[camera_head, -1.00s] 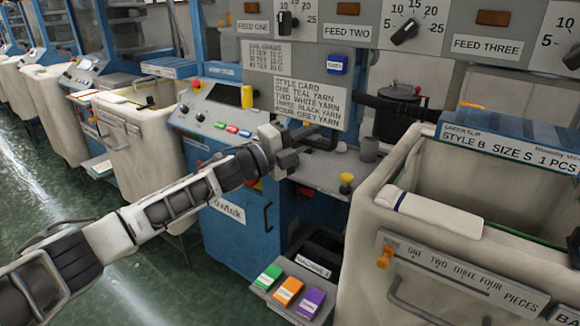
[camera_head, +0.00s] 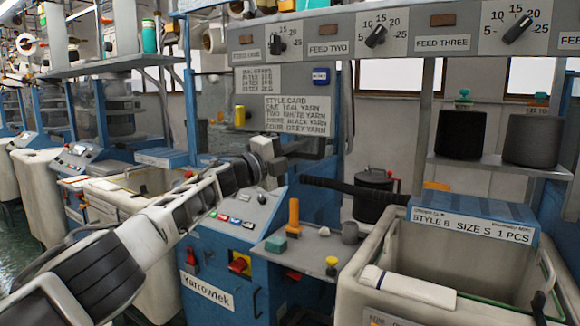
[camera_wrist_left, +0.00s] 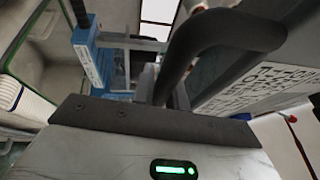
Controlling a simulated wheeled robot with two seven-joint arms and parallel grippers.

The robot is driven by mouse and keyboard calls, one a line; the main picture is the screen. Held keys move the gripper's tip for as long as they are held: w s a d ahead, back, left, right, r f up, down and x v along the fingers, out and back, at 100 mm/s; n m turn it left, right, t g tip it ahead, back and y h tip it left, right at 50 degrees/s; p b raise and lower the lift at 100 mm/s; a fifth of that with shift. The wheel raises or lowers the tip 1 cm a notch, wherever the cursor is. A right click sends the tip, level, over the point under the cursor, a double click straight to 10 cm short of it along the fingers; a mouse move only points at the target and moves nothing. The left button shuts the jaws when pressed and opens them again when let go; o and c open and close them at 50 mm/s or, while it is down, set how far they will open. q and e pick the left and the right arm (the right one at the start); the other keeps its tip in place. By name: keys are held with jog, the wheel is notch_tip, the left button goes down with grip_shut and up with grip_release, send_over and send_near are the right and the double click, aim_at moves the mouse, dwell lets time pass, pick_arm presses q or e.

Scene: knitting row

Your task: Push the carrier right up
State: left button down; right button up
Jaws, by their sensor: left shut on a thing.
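The carrier appears to be the grey unit behind the white style card (camera_head: 297,115), with a dark handle (camera_head: 306,147) below the card. The dark curved handle (camera_wrist_left: 225,33) also crosses the top of the left wrist view, beside a lettered card (camera_wrist_left: 262,82). My left gripper (camera_head: 277,158) reaches in from the left and is shut at the handle's left end. Its dark front edge (camera_wrist_left: 150,123) fills the bottom of the wrist view. The exact finger contact is hidden. My right gripper is out of view.
A cream bin (camera_head: 352,285) stands at the right. A row of feed dials (camera_head: 375,36) runs above. Dark yarn cones (camera_head: 461,133) sit at the back right.

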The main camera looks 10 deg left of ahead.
pick_arm(q)
notch_tip(320, 180, up, 3)
jog(key=shift+r+p, duration=0.2)
jog(key=shift+p, duration=0.35)
jog(key=shift+r, duration=0.1)
jog(key=c, duration=1.4)
grip_release()
jog(key=shift+f, duration=0.25)
